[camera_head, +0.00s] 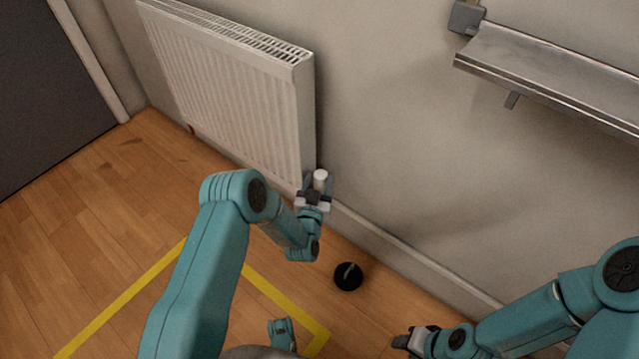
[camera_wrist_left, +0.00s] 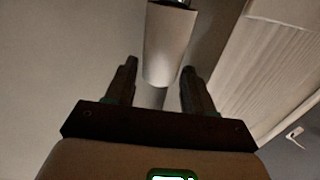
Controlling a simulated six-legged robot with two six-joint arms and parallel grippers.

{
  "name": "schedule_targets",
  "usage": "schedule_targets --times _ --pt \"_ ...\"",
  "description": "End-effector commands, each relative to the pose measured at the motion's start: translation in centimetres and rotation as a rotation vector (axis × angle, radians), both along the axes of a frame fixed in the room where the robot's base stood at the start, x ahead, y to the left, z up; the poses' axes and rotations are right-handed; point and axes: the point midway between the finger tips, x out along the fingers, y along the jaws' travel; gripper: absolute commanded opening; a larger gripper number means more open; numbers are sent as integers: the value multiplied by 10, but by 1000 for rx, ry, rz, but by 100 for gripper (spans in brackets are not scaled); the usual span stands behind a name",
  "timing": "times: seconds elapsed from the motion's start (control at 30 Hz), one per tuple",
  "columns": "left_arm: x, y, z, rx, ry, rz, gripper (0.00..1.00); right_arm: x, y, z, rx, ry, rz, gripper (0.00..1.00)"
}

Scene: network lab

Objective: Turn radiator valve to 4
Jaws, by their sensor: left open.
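The white radiator (camera_head: 235,85) hangs on the wall in the head view, and part of it shows at the right of the left wrist view (camera_wrist_left: 275,60). Its white cylindrical valve head (camera_head: 320,179) is at the radiator's lower right corner. My left gripper (camera_head: 317,187) is open at the valve, with its fingers on either side. In the left wrist view the valve head (camera_wrist_left: 168,45) stands between and beyond the two open fingers, with a gap at each side. Any number marks on the valve are not readable. My right gripper (camera_head: 408,340) is low at the right, away from the valve; its jaws are unclear.
A black round object (camera_head: 348,276) is on the wooden floor near the wall. A metal tray or shelf (camera_head: 550,75) is on the wall at upper right. Yellow tape (camera_head: 125,300) marks the floor. A dark door (camera_head: 45,95) is at far left.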

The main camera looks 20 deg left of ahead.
Motion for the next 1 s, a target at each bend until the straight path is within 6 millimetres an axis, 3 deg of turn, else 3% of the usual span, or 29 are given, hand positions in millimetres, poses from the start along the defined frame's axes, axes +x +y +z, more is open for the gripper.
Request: schedule_targets --times 0.37,0.5,0.77,1.0 --pt "6 1 0 0 1 0 53 1 -1 -2 0 -1 -3 43" --pt "6 0 0 0 1 0 12 1 -1 -2 0 -1 -3 43" --pt "6 2 -1 0 1 -19 12 1 -1 -4 -1 -3 -2 43" --pt "7 5 -3 -2 0 -135 12 7 -2 -16 -4 -21 -5 43"
